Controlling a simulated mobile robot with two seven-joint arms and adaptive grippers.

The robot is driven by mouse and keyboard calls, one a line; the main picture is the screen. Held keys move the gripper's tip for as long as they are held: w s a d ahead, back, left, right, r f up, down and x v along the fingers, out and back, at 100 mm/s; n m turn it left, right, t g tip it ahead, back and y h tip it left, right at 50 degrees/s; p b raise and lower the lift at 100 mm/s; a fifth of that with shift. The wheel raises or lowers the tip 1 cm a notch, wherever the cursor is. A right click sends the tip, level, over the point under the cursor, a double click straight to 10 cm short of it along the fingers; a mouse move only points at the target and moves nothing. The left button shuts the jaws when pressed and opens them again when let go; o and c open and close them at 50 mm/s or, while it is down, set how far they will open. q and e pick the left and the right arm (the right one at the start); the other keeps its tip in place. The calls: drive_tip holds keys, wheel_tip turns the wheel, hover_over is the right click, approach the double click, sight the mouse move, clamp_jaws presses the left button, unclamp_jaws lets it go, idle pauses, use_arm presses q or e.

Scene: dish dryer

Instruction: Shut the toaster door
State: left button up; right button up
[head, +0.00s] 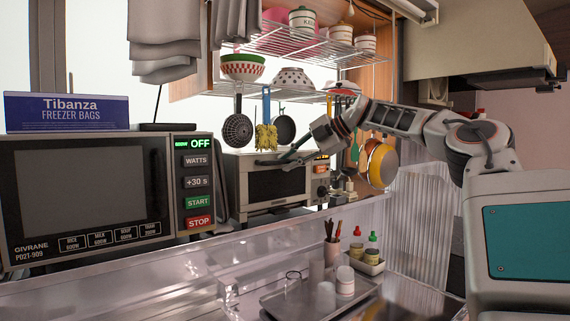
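The toaster (243,186) is a small metal oven on the counter in the middle of the head view. Its door (280,184) looks upright, with a dark window; I cannot tell whether it is fully shut. A dark handle bar runs along the door's top edge. My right gripper (292,155) reaches in from the right, with its dark fingers angled down at the handle and the top of the door. I cannot tell whether it touches the handle, or how far apart its fingers are. My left gripper is out of view.
A microwave (85,190) with a freezer bag box (67,112) on top stands left of the toaster. Utensils hang above the toaster under a wire rack (300,42). A pan (378,164) hangs to its right. A tray (295,299) with cups lies in front.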

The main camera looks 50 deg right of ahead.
drive_tip(key=v, duration=1)
drive_tip(key=shift+s, duration=0.2)
drive_tip(key=shift+a, duration=0.1)
